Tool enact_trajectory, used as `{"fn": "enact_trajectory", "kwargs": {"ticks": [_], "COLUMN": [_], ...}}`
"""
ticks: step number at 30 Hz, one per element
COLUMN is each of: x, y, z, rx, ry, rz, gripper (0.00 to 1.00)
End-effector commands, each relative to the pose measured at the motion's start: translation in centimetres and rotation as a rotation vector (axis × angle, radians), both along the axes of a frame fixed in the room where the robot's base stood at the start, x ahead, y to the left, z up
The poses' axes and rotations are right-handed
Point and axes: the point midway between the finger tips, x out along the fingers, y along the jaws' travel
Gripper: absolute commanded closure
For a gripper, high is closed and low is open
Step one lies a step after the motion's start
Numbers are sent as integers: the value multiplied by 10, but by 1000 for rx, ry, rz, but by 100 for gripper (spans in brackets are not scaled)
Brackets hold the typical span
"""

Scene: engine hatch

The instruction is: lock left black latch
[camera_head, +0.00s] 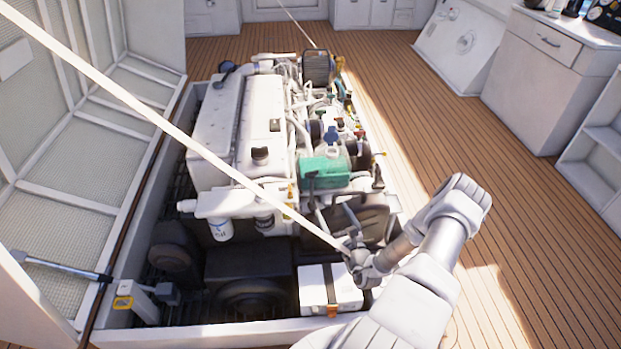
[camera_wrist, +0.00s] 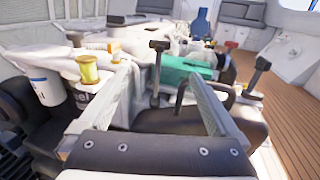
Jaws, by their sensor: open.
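A black T-shaped latch handle (camera_wrist: 158,58) stands upright at the centre of the wrist view, beyond my open fingers and left of a second black handle (camera_wrist: 257,74). In the head view, a dark handle (camera_head: 312,179) shows at the left front of the green tank (camera_head: 335,172), and another (camera_head: 378,178) stands to its right. I cannot tell for certain which is the named latch, or its lock state. My gripper (camera_head: 334,212) is open over the engine's front end. Its two fingers (camera_wrist: 160,78) are wide apart, with nothing held between them.
The white engine (camera_head: 215,125) fills the hatch. A white box with an orange clasp (camera_head: 330,290) sits below my gripper. A white filter (camera_wrist: 46,86) and yellow cap (camera_wrist: 88,69) lie left of my fingers. A pale bar crosses the head view diagonally. Wooden deck (camera_head: 440,110) is clear at right.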

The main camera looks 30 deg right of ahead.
Motion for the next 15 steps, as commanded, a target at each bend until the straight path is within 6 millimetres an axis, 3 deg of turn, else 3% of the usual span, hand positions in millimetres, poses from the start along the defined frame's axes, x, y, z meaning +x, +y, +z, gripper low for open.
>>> {"fn": "enact_trajectory", "kwargs": {"ticks": [5, 15], "x": [25, 98], "y": [-4, -19], "z": [-2, -3], "rx": [-4, -5], "ry": [-3, -4], "rz": [3, 4], "gripper": [3, 3]}}
